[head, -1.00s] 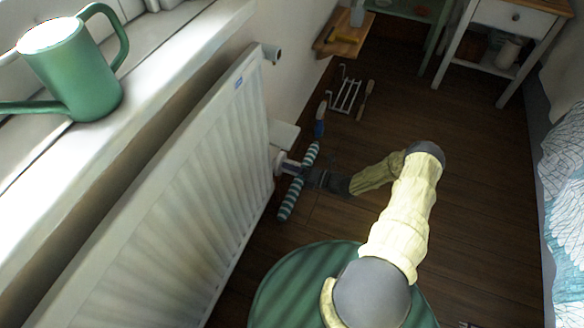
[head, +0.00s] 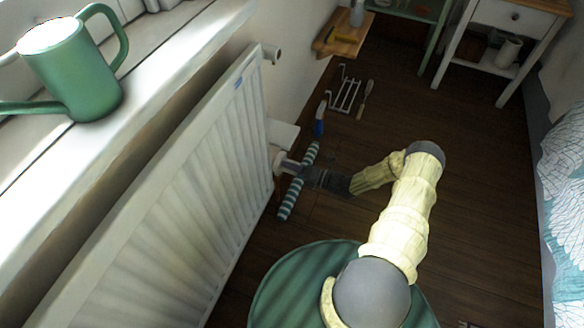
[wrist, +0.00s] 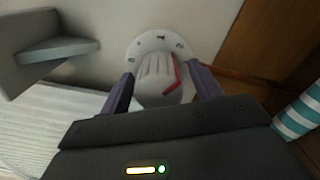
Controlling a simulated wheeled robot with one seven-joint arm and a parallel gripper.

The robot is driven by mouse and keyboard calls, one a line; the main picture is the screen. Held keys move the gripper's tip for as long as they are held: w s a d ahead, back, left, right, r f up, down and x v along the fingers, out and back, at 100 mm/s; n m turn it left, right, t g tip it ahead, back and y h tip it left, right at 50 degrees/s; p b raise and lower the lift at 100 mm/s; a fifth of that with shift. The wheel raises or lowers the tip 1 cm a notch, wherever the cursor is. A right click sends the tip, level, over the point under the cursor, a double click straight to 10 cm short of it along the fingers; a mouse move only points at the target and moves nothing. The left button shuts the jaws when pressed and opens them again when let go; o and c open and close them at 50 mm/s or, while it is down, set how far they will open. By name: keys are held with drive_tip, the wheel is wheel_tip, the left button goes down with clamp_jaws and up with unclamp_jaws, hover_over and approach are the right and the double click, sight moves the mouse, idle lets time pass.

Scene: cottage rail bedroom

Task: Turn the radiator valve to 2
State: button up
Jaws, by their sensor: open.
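The radiator valve (wrist: 157,80) is a white ribbed knob with a red pointer mark, in front of a round white dial (wrist: 146,46) with small dark figures. The pointer's upper end lies toward the dial's upper right, near a figure that looks like a 2, but I cannot read it surely. My gripper (wrist: 161,72) is open, with one finger on each side of the knob; I cannot tell whether they touch it. In the head view the valve (head: 280,162) sits at the far end of the white radiator (head: 165,205), with my gripper (head: 298,171) at it.
A teal-and-white striped roll (head: 287,205) lies close by my gripper; it also shows in the wrist view (wrist: 300,112). A pale shelf-like block (wrist: 55,50) juts out left of the dial. A white rack (head: 347,95) lies on the floor beyond. A green watering can (head: 70,70) stands on the sill.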

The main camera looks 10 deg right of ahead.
drive_tip(key=p+v, duration=0.3)
drive_tip(key=v, duration=1.4)
drive_tip(key=shift+d+p, duration=0.15)
drive_tip(key=shift+p, duration=0.2)
